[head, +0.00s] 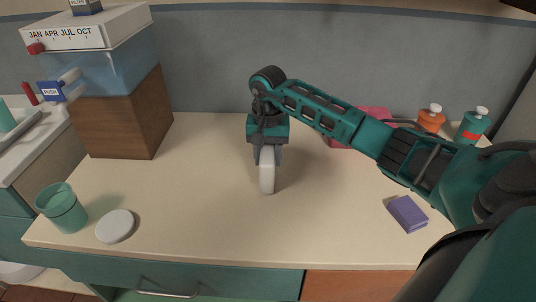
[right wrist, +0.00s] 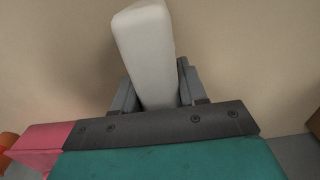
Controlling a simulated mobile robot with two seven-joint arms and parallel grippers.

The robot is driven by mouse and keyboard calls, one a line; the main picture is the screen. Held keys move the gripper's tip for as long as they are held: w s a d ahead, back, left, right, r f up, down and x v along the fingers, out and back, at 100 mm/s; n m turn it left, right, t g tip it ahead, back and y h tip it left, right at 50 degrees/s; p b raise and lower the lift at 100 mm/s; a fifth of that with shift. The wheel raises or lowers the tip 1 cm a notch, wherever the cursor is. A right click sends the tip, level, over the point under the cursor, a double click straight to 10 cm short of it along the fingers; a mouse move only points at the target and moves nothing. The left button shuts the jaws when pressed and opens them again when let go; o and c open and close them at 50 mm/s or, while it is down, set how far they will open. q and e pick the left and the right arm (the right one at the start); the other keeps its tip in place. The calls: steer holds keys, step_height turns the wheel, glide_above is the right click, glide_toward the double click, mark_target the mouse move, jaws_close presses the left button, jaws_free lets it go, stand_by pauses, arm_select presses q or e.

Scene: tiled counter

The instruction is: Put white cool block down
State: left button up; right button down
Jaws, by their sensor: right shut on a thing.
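The white cool block (head: 267,176) is a pale rounded bar near the middle of the counter in the head view. My right gripper (head: 267,155) is shut on its upper part and points down. The block hangs upright below the fingers, its lower end at or just above the counter; I cannot tell if it touches. In the right wrist view the block (right wrist: 146,50) sits between the two grey fingers (right wrist: 157,88) and sticks out beyond them. My left gripper is not in view.
A green cup (head: 63,210) and a white disc (head: 115,226) are at the front left. A water dispenser (head: 110,70) on a wooden box stands back left. A purple block (head: 407,214) lies right; bottles (head: 431,118) and a pink thing (head: 372,114) stand behind. The counter's middle front is clear.

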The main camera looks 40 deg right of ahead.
steer(key=shift+f, duration=0.15)
steer(key=c, duration=0.6)
jaws_free()
